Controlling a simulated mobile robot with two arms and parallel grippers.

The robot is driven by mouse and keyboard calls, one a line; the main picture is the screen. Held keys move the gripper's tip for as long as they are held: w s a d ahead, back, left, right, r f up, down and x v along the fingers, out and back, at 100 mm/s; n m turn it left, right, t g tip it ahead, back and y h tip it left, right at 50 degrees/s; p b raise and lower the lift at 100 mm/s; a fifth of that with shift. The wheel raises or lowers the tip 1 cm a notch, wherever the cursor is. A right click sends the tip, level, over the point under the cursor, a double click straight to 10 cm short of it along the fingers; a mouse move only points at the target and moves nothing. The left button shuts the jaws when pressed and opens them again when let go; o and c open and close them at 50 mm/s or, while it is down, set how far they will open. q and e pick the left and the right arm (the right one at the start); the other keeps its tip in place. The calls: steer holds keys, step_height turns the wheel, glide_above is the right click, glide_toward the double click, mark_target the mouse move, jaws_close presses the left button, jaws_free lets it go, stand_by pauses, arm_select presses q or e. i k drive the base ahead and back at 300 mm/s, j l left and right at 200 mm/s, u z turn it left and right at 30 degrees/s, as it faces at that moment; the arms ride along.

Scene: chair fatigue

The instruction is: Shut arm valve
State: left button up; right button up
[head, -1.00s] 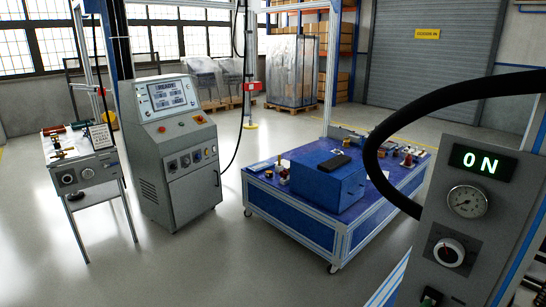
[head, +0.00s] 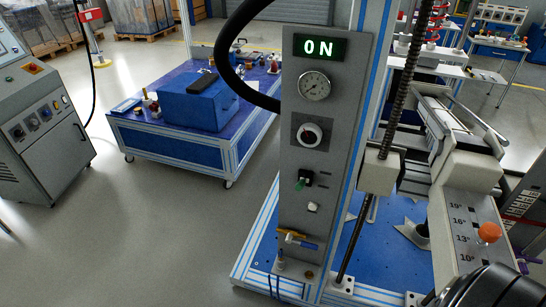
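A tall grey control panel (head: 296,160) stands in the middle of the head view. Its display (head: 320,47) reads ON in green, above a round gauge (head: 314,86) and a round knob (head: 311,134). Below are a green-tipped switch (head: 303,182) and a small white knob (head: 313,207). Near the panel's foot are a yellow lever (head: 291,234) and a blue lever (head: 302,243), both roughly level. I cannot read which of these is the arm valve. Neither gripper can be made out in the view.
A test rig with a blue base plate (head: 385,262) and an angle scale with an orange knob (head: 488,232) stands at right. A blue-topped cart (head: 175,147) and a grey console (head: 40,130) are at left. Open floor lies front left. A dark rounded part (head: 490,288) fills the bottom right corner.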

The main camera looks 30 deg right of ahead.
mark_target(304, 244)
steer(key=k+l+z, duration=0.1)
steer(key=z, duration=0.95)
steer(key=k+l, duration=0.05)
steer(key=k, duration=0.05)
